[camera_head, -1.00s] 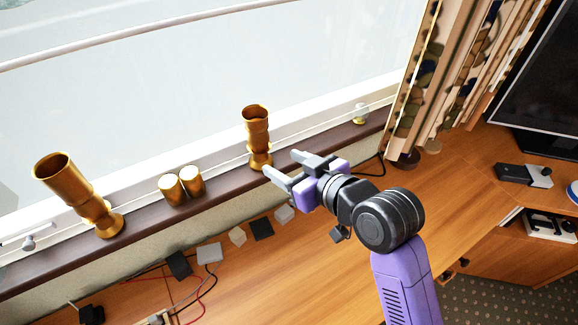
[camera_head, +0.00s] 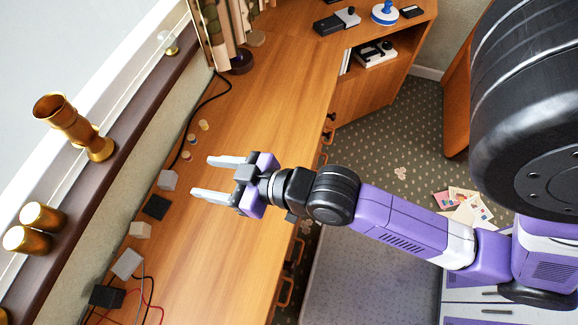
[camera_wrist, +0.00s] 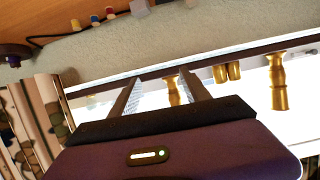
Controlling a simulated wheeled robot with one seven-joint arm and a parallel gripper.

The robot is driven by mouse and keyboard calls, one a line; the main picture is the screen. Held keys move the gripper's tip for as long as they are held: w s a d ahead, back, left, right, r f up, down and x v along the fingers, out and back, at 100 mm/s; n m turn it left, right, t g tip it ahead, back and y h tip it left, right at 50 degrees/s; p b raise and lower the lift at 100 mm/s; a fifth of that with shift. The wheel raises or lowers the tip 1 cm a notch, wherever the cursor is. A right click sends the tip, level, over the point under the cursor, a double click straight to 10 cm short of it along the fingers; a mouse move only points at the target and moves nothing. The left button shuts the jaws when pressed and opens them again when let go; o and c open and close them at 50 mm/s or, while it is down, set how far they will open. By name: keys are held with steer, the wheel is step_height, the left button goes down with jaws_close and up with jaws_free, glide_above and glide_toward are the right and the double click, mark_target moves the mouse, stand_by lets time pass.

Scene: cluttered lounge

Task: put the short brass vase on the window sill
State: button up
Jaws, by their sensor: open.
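A brass vase (camera_head: 72,127) with a flared rim and round foot stands on the dark window sill (camera_head: 142,100) in the head view. It also shows in the wrist view (camera_wrist: 173,92), beyond and between my fingers. Another brass vase (camera_wrist: 278,85) stands farther along the sill in the wrist view; only a sliver may show at the lower left of the head view. I cannot tell which vase is the short one. My gripper (camera_head: 205,177) is open and empty over the wooden desk, right of the sill and apart from both vases.
Two short brass cylinders (camera_head: 35,228) stand on the sill. Small blocks (camera_head: 155,207), cables and little coloured pieces lie along the desk's sill side. A curtain (camera_head: 222,35) hangs at the sill's far end. The desk's middle is largely clear.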

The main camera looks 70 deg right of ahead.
steer(key=f+v, duration=0.1)
steer(key=v, duration=0.8)
steer(key=s+a+f+v, duration=0.1)
steer(key=f+v, duration=0.1)
steer(key=v, duration=0.6)
steer(key=shift+s+a+t, duration=0.3)
steer(key=shift+s+t, duration=0.1)
steer(key=shift+s, duration=0.05)
steer(key=shift+c, duration=0.2)
